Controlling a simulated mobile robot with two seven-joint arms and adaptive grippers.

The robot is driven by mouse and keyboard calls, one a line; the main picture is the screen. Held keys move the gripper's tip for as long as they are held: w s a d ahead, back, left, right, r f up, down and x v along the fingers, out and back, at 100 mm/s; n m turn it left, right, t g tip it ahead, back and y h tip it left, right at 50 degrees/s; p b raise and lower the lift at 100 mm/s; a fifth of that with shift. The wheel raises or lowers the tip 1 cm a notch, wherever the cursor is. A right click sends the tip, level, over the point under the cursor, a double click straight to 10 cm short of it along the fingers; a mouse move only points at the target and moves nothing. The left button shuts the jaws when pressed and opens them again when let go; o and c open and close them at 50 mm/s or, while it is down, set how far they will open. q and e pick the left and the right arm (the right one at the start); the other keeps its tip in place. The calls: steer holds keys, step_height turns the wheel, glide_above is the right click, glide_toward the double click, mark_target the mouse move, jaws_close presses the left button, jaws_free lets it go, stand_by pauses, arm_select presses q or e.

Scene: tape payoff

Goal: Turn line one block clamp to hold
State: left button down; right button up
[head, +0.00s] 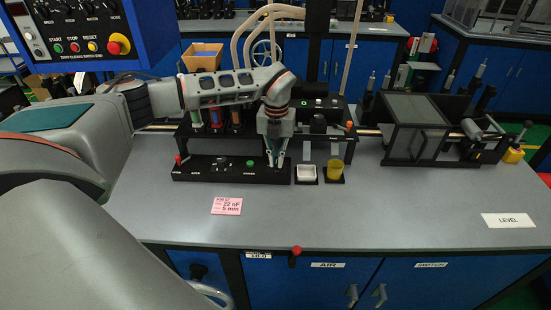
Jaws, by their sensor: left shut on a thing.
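A long black control panel (225,175) lies on the grey bench, with a red-topped lever (180,160) at its left end and a green button (250,163) right of its middle. My left gripper (275,160) points down at the right end of this panel. Its fingers are shut on a small control there, which I take to be the block clamp knob. The fingers hide the knob, so its setting cannot be read. My right gripper is not in view.
A pink card (227,206) lies in front. A dark framed machine (416,125) stands at the right. The front of the bench (380,220) is mostly clear.

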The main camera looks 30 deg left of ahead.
mark_target(276, 162)
arm_select(q)
steer(key=shift+n, duration=0.8)
steer(key=c, duration=2.2)
jaws_free()
steer(key=shift+o, duration=0.2)
step_height(276, 162, up, 12)
